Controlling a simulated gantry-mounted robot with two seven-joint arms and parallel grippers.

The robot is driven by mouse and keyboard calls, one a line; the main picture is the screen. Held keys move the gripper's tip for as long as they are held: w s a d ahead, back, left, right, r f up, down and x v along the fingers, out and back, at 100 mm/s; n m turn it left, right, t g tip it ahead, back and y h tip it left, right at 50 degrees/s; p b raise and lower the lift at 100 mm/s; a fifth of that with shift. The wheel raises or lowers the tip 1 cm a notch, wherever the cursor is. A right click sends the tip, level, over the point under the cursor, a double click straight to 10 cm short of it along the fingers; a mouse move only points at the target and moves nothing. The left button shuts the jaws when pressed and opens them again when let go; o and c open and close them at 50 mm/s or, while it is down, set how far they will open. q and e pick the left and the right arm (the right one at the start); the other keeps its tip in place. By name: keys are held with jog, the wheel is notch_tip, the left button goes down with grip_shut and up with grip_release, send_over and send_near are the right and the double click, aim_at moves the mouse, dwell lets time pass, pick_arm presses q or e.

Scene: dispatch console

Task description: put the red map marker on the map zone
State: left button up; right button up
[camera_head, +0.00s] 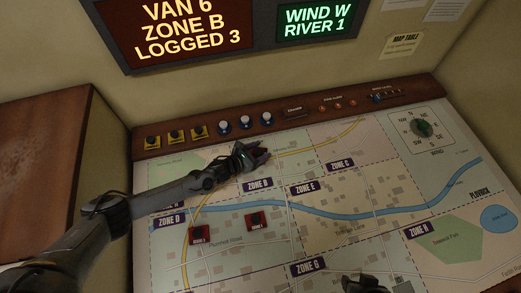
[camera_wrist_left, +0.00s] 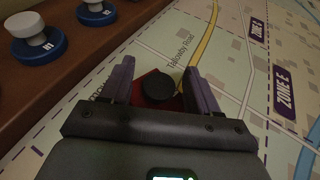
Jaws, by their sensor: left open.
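My left gripper (camera_head: 259,156) is over the upper part of the map (camera_head: 390,170), just above the ZONE B label (camera_head: 258,184). In the left wrist view a red map marker (camera_wrist_left: 158,90) with a round black knob lies between its two open fingers. I cannot tell if the fingers touch it. In the head view the gripper hides this marker. Two other red markers with dark knobs stand lower on the map, one (camera_head: 258,222) below ZONE B and one (camera_head: 199,235) near ZONE D. Part of my right gripper (camera_head: 365,284) shows at the bottom edge.
A console strip (camera_head: 300,108) with yellow-based buttons (camera_head: 176,136) and blue-white knobs (camera_head: 245,122) runs along the map's back edge. The wall screen (camera_head: 190,35) reads VAN 6, ZONE B, LOGGED 3. A wind dial (camera_head: 421,128) is at the upper right. The map's right half is mostly clear.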

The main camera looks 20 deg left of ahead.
aim_at(261, 150)
pick_arm(q)
jog(key=p+v, duration=0.3)
jog(key=v, duration=0.1)
jog(key=shift+r, duration=0.15)
jog(key=shift+s+a, duration=0.25)
jog(key=shift+s, duration=0.2)
